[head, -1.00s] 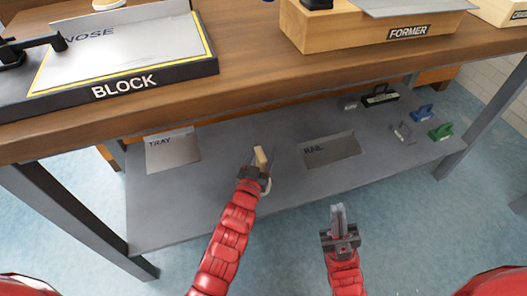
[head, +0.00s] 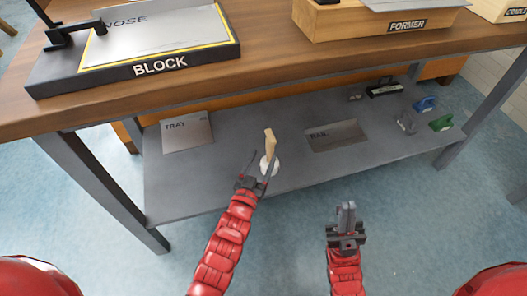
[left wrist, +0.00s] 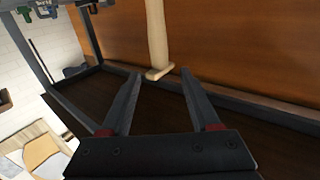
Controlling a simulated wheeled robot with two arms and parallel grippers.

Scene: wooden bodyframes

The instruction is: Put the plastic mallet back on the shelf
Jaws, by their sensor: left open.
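The plastic mallet (head: 270,142) has a tan handle and a white head. In the head view it stands about upright on the grey lower shelf (head: 222,180), head down, between the tray and rail markings. My left gripper (head: 262,158) is open, its fingers pointing at the mallet from the front. In the left wrist view the pale handle (left wrist: 157,38) shows beyond the open fingers (left wrist: 160,85), and they do not grip it. My right gripper (head: 346,207) is in front of the shelf, its fingers together with nothing visible between them.
A flat tray plate (head: 187,130) lies left of the mallet and a rail plate (head: 336,136) right of it. Several clamps or tools, one green (head: 441,123), sit at the shelf's right. The wooden bench top (head: 270,58) overhangs the shelf, with a block and a former box on it.

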